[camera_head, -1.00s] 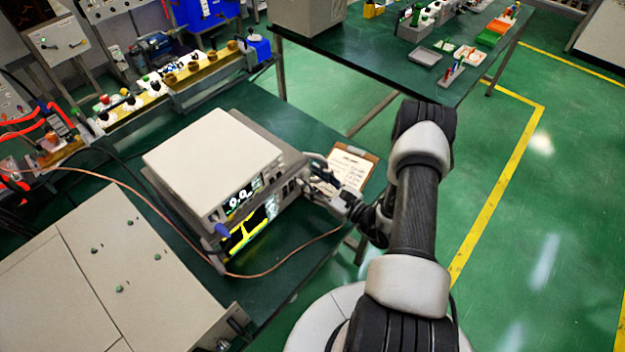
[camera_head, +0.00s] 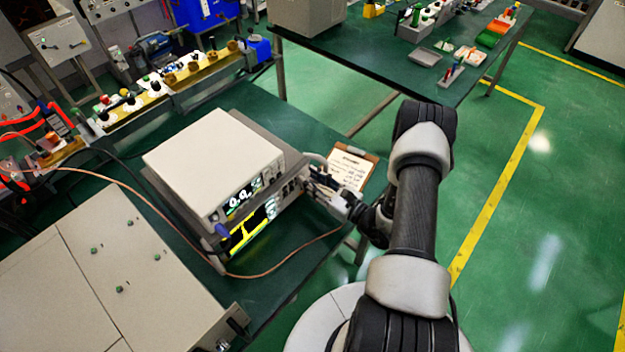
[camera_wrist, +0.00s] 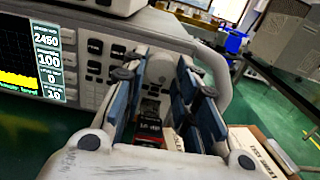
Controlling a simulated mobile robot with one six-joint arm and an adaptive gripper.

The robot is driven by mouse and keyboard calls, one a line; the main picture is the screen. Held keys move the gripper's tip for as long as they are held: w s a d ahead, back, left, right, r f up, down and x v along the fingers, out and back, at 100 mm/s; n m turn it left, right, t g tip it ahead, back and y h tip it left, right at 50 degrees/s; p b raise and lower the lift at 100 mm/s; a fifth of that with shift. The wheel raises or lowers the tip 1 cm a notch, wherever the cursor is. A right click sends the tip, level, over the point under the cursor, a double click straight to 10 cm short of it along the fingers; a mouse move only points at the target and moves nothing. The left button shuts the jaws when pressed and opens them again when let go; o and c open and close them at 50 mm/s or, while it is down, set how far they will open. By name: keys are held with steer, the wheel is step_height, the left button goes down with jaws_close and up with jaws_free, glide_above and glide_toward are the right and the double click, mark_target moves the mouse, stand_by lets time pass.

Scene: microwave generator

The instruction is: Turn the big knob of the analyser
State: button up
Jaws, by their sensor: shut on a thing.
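The analyser (camera_head: 258,229) is the lower of two stacked instruments on the green bench, with a yellow trace on its screen. In the wrist view its screen (camera_wrist: 32,62) shows numbers beside the trace, and rows of buttons lie to its right. The big knob (camera_wrist: 161,68) is a pale round knob at the right end of the panel, partly hidden by the fingers. My gripper (camera_wrist: 158,80) is shut on the knob, with a blue-padded finger on each side. In the head view my gripper (camera_head: 313,186) is at the panel's right end and hides the knob.
A white instrument (camera_head: 212,162) with a lit display sits on top of the analyser. A clipboard (camera_head: 350,168) lies on the bench just beyond my gripper. A copper-coloured cable (camera_head: 290,267) loops in front of the analyser. A pale handle (camera_wrist: 215,75) stands close right of the fingers.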

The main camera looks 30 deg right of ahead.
steer(key=m, duration=0.4)
steer(key=shift+a+m, duration=0.1)
steer(key=shift+m, duration=1.5)
steer(key=o, duration=1.1)
steer(key=v, duration=1.2)
